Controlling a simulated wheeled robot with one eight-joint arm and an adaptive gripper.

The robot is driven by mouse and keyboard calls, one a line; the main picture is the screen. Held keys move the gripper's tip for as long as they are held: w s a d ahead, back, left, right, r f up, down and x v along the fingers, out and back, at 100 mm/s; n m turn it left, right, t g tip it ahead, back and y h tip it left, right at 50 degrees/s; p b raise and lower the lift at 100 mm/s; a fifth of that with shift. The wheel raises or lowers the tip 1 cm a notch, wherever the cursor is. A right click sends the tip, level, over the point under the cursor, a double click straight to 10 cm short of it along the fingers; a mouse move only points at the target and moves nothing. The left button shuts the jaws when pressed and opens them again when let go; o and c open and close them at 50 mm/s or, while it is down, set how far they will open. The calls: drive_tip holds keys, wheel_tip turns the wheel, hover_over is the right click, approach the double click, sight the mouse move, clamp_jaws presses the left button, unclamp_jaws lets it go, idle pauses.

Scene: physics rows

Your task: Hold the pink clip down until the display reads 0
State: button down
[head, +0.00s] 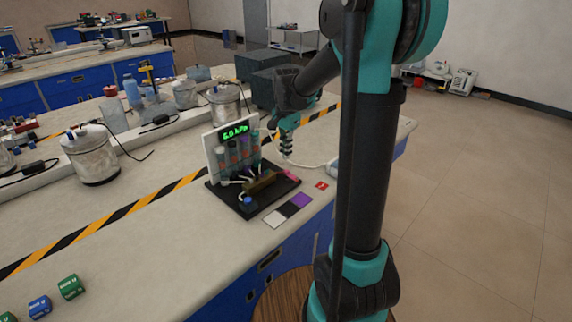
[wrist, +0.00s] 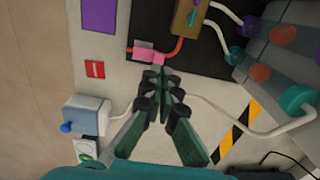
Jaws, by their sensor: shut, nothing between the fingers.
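The pink clip (head: 289,175) sits at the right edge of the black base (head: 228,196), beside a brass block. In the wrist view the pink clip (wrist: 143,49) lies on a red tube, just beyond my fingertips. The display (head: 235,132) on the white panel shows green digits that look like 6.0 with a unit; it is not seen in the wrist view. My gripper (head: 286,152) points down above and behind the clip, its fingers shut and empty. In the wrist view my gripper (wrist: 160,72) has its tips close to the clip; I cannot tell whether they touch.
The brass block (head: 262,184) and several upright tubes (head: 238,155) stand on the base. A red square label (head: 321,185) and colour patches (head: 288,210) lie at the front. A blue-knobbed box (wrist: 87,115) and white hoses are near my gripper. Metal canisters (head: 92,155) stand left.

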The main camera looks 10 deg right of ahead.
sight(286, 170)
drive_tip(key=shift+f, duration=2.6)
drive_tip(key=shift+w+a+f, duration=0.15)
drive_tip(key=shift+w+f, duration=0.05)
drive_tip(key=shift+f, duration=0.25)
drive_tip(key=shift+s+r, duration=0.1)
drive_tip(key=shift+s, duration=0.05)
idle(3.1)
drive_tip(key=shift+s+d+r, duration=0.25)
drive_tip(key=shift+s+d, duration=0.2)
drive_tip(key=shift+s, duration=0.05)
drive_tip(key=shift+r, duration=0.5)
wheel_tip(286, 170, up, 13)
